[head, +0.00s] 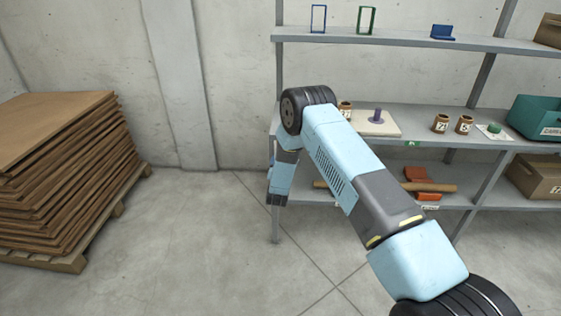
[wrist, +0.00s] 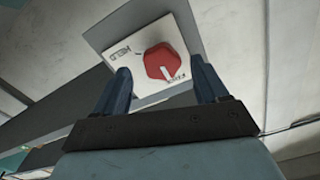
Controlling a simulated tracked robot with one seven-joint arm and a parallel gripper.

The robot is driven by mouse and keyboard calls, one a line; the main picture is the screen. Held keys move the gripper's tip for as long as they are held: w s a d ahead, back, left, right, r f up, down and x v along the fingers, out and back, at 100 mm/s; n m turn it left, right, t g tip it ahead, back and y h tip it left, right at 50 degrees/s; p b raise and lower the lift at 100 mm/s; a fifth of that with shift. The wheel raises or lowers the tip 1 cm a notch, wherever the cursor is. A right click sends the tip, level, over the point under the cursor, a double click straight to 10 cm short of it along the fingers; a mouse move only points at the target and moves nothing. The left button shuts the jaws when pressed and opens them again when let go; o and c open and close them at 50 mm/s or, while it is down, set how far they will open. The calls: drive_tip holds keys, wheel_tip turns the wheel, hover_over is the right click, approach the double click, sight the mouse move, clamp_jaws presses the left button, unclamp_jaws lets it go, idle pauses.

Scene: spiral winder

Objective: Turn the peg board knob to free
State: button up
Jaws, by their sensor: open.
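In the wrist view a red faceted knob (wrist: 165,63) sits on a white plate (wrist: 110,38). The plate reads "HELD" at its left and what looks like "FREE" below right of the knob. A short white mark on the knob points down, close to the lower label. My gripper (wrist: 161,75) is open, with one dark blue finger on each side of the knob. I cannot tell whether either finger touches it. In the head view a pale board (head: 398,130) with a purple peg (head: 377,116) lies on the middle shelf; my arm hides part of it. The knob is hidden there.
A grey shelf rack (head: 460,43) holds small cups (head: 441,123), a teal bin (head: 537,118), cardboard boxes and an orange-headed tool (head: 422,182). Stacked cardboard on a pallet (head: 50,262) stands at the left. Bare floor lies between the stack and the rack.

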drive_tip(key=s, duration=1)
drive_tip(key=shift+s+a, duration=0.1)
drive_tip(key=shift+a, duration=0.05)
drive_tip(key=w+d+r+g+y, duration=0.1)
drive_tip(key=w+d+r, duration=0.1)
drive_tip(key=r, duration=0.7)
drive_tip(key=w+d+r+g+y, duration=0.1)
drive_tip(key=w+d+r+g, duration=0.1)
drive_tip(key=r, duration=0.8)
drive_tip(key=s+d+r+n+g, duration=0.15)
drive_tip(key=s+d+r, duration=0.25)
drive_tip(key=r, duration=0.5)
drive_tip(key=s+d+r+n+g, duration=0.1)
drive_tip(key=s+d+r+g, duration=0.2)
drive_tip(key=r, duration=0.5)
drive_tip(key=s+d+r+g, duration=0.1)
drive_tip(key=s+d+r, duration=0.35)
drive_tip(key=s, duration=0.45)
drive_tip(key=s+d+r+g, duration=0.1)
drive_tip(key=s+d+r, duration=0.4)
drive_tip(key=s, duration=0.4)
drive_tip(key=s+d+g, duration=0.1)
drive_tip(key=s+d, duration=0.2)
drive_tip(key=s, duration=0.9)
drive_tip(key=s+d+r+n+g+h, duration=0.1)
drive_tip(key=s+d+g, duration=0.1)
drive_tip(key=s, duration=1)
drive_tip(key=shift+s+d+r, duration=0.2)
drive_tip(key=shift+d+r, duration=0.05)
drive_tip(key=shift+d, duration=0.6)
